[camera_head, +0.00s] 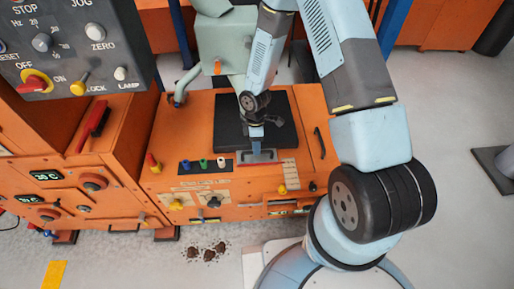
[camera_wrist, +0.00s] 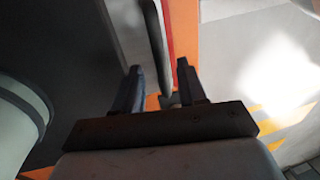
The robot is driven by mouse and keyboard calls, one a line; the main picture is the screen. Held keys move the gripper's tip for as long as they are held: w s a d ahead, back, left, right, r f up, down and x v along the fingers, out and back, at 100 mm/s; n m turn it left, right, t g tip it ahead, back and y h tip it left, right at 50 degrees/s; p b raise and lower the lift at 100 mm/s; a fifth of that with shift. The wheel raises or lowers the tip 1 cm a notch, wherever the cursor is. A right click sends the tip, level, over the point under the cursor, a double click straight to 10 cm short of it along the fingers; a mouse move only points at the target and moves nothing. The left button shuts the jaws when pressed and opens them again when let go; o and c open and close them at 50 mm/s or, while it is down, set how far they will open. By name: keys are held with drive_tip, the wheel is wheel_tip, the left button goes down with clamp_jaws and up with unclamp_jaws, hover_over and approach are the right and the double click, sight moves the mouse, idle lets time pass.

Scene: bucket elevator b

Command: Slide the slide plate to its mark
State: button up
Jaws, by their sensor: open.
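The slide plate appears to be the small grey piece with a raised handle (camera_head: 257,156) at the front edge of the black square top on the orange machine. A red strip runs along its front edge. In the wrist view a grey bar (camera_wrist: 156,45), probably its handle, runs down between my fingers, with red and orange beside it. My gripper (camera_head: 264,140) points down just above the handle; its two dark fingers (camera_wrist: 160,80) are apart, one on each side of the bar. I cannot tell whether they touch it. A pale scale-like strip (camera_head: 290,174) lies right of the plate; I cannot make out the mark.
The orange machine (camera_head: 222,203) has coloured buttons (camera_head: 203,163) left of the plate and a black handle (camera_head: 319,142) on the right. A grey control panel (camera_head: 72,45) stands at upper left. Brown lumps (camera_head: 205,252) lie on the floor in front. Floor at right is mostly clear.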

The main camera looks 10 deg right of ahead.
drive_tip(key=shift+s+f, duration=0.15)
drive_tip(key=shift+f, duration=0.65)
clamp_jaws()
